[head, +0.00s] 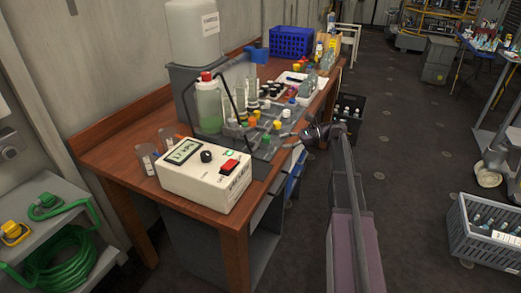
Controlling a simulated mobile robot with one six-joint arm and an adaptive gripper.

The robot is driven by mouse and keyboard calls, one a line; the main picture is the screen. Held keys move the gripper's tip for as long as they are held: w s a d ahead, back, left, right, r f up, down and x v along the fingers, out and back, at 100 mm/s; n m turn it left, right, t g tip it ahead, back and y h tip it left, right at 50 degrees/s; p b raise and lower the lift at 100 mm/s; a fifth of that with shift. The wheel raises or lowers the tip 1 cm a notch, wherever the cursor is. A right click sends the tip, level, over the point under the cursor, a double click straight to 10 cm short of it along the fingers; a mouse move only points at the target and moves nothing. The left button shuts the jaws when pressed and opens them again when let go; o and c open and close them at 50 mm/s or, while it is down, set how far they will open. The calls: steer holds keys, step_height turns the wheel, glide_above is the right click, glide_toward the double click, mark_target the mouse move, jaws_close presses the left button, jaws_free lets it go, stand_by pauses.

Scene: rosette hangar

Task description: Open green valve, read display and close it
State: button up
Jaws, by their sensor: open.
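A white meter box (208,180) sits on the near part of the wooden bench. Its tilted display (183,151) shows dark characters too small for me to read. The box also has a black knob (207,156) and a red switch (229,166). Behind it, a grey rack (262,141) carries several small coloured caps or knobs. My gripper (284,139) is open beside the rack's right edge, close to these knobs. Its fingertips are small, and contact cannot be told.
A blue crate (291,42) is at the back. A green hose (62,262) lies on the left shelf. Floor at right is mostly free before a grey crate (487,240).

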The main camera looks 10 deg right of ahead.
mark_target(261, 142)
steer(key=w+d+m+t+y+b, duration=0.1)
steer(key=w+d+m+y+b, duration=0.1)
steer(key=d, duration=0.3)
steer(key=shift+w+d+f+y+b, duration=0.2)
steer(key=shift+w+d+y+b, duration=0.1)
steer(key=shift+w+b, duration=0.2)
steer(key=shift+a, duration=0.2)
steer(key=a, duration=0.4)
steer(key=w+a, duration=0.1)
steer(key=a, duration=0.4)
steer(key=w+a, duration=0.1)
steer(key=a, duration=0.3)
steer(key=shift+a, duration=0.25)
